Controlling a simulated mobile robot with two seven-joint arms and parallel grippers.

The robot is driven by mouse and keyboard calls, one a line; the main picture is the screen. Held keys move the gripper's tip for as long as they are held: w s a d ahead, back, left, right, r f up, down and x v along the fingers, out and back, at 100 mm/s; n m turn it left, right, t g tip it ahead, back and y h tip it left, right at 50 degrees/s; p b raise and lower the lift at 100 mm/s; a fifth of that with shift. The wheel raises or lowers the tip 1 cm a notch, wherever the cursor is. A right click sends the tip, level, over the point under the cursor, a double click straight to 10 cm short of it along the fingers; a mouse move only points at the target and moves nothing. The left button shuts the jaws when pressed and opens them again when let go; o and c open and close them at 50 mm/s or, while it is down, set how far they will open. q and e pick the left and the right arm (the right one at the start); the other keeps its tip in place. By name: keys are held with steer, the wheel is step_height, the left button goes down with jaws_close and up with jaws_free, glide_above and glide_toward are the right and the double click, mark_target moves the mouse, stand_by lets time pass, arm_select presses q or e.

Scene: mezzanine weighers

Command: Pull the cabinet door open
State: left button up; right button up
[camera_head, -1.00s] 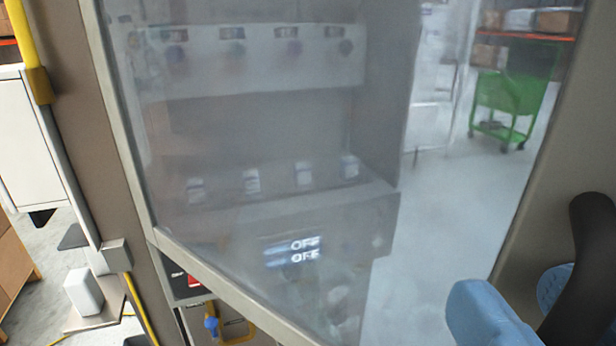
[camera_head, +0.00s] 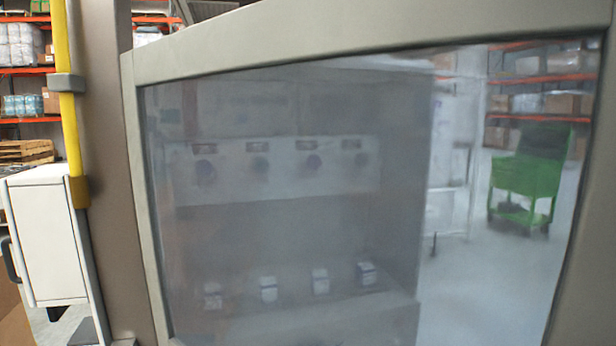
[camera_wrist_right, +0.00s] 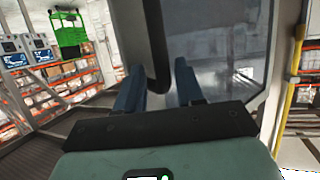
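The cabinet door fills most of the head view; it has a beige frame (camera_head: 330,48) around a large glass pane (camera_head: 300,235). I cannot tell whether the door stands shut or ajar. In the right wrist view, a black curved door handle (camera_wrist_right: 157,45) comes down from the top, beside the glass. My right gripper (camera_wrist_right: 158,80) has its two blue fingers apart, one on each side of the handle's lower end in the picture. Contact with the handle cannot be made out. The handle and both grippers are outside the head view.
Weighing units with several knobs (camera_head: 258,166) show dimly in the pane. A green cart (camera_head: 528,178) shows there too. A yellow pipe (camera_head: 68,110) and a white cabinet (camera_head: 45,235) stand at the left. Storage racks (camera_wrist_right: 75,80) are at the left of the wrist view.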

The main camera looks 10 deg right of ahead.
arm_select(q)
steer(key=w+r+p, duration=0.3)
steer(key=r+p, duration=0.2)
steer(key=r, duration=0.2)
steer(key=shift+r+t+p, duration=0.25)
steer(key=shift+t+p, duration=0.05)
steer(key=shift+p, duration=0.05)
arm_select(e)
step_height(320, 180, up, 18)
steer(key=a+t, duration=0.1)
steer(key=t, duration=0.3)
steer(key=shift+a+f+n+y, duration=0.25)
steer(key=shift+a+n+y, duration=0.1)
steer(key=shift+n+y, duration=0.05)
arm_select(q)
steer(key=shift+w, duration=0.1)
arm_select(e)
steer(key=shift+s, duration=0.1)
